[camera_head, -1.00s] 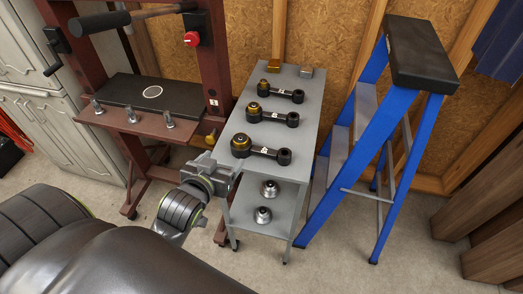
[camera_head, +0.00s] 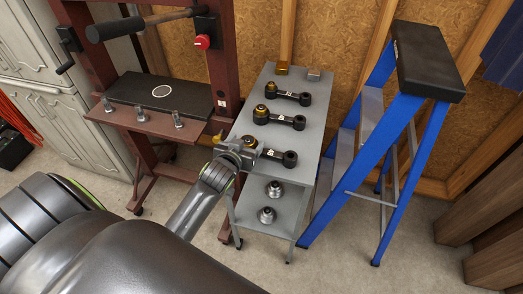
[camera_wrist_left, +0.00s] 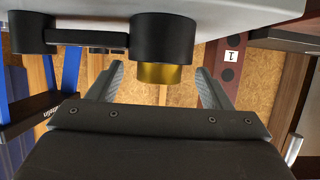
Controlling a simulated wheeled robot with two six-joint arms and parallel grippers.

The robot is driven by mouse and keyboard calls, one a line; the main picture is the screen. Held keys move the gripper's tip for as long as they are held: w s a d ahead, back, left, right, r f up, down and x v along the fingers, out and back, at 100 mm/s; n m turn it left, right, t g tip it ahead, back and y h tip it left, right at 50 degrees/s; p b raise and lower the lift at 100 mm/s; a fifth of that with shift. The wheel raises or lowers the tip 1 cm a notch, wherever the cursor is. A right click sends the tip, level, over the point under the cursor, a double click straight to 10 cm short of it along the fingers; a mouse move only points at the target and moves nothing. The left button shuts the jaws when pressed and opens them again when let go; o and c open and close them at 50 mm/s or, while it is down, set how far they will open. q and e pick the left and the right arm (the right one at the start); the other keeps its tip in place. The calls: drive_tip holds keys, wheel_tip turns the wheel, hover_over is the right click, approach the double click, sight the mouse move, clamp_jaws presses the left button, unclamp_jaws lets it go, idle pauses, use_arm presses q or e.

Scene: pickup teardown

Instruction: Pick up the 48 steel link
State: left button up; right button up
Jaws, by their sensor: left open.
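Three black steel links with brass-coloured bushings lie on the grey cart's top: the far link (camera_head: 290,96), the middle link (camera_head: 283,120) and the near link (camera_head: 275,154). Their white number tags are too small for me to tell which is 48. My left gripper (camera_head: 241,150) is open at the cart's near left edge, by the near link's large end, which it partly hides. In the left wrist view the open fingers (camera_wrist_left: 162,88) stand either side of a link's large end (camera_wrist_left: 163,37) and its brass bushing, with no clear contact. My right gripper is out of view.
The grey cart (camera_head: 312,138) has a lower shelf with two metal parts (camera_head: 267,214). Two small blocks sit at its far end. A dark red press (camera_head: 222,60) stands close on the left, a blue step ladder (camera_head: 375,125) on the right.

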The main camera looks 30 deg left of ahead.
sight(250, 139)
use_arm(q)
drive_tip(key=shift+x, duration=1.9)
drive_tip(key=shift+s, duration=0.1)
drive_tip(key=c, duration=1.6)
drive_tip(key=shift+d+r, duration=0.1)
drive_tip(key=shift+r, duration=0.05)
